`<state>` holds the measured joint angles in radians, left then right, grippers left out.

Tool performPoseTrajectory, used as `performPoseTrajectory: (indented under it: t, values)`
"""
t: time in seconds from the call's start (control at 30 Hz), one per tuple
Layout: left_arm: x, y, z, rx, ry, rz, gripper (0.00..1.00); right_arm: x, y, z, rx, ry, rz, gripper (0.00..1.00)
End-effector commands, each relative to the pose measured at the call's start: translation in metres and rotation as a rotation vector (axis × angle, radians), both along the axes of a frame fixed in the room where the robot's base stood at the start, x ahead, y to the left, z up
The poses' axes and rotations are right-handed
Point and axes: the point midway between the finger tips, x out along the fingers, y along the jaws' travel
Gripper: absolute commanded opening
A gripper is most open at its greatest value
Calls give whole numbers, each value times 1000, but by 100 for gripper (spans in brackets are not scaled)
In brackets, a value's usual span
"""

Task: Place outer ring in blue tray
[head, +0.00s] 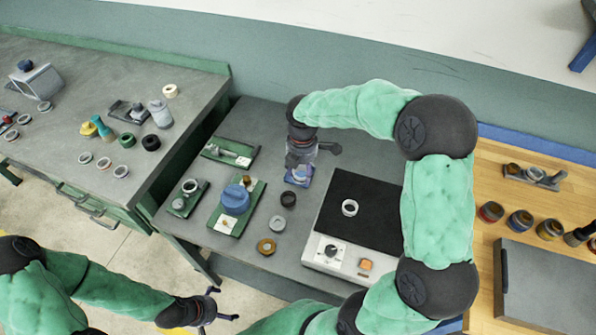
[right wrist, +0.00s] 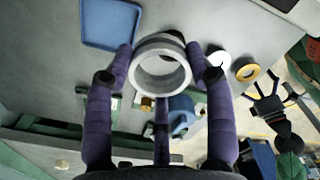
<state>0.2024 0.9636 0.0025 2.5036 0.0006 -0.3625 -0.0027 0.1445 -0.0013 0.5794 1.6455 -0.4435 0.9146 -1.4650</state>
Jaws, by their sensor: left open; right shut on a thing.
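The outer ring (right wrist: 160,62), a pale grey metal ring, is held between the purple fingers of my right gripper (right wrist: 165,65). The blue tray (right wrist: 108,24) lies at the upper left of the right wrist view, beside and apart from the ring, and its visible floor is bare. In the head view my right gripper (head: 299,165) is over the middle table, and it hides the held ring there. My left gripper (head: 212,307) is open and empty at the bottom of the head view, in front of the table.
Green fixture plates (head: 215,222), one with a blue round part (head: 235,199), stand left of my right gripper. A dark ring (head: 288,198) and a brass ring (head: 266,246) lie on the table (head: 275,120).

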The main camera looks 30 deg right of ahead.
Motion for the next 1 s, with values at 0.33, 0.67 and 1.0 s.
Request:
performPoseTrajectory:
  t: [0.33,0.67,1.0]
  values:
    - [0,0,-23,0,0,0,100,54,-27,-50,1,2,-2,9]
    - [0,0,-29,0,0,0,100,71,-35,-68,0,-1,-1,9]
    - [0,0,-41,0,0,0,100,76,-38,-106,0,0,-1,9]
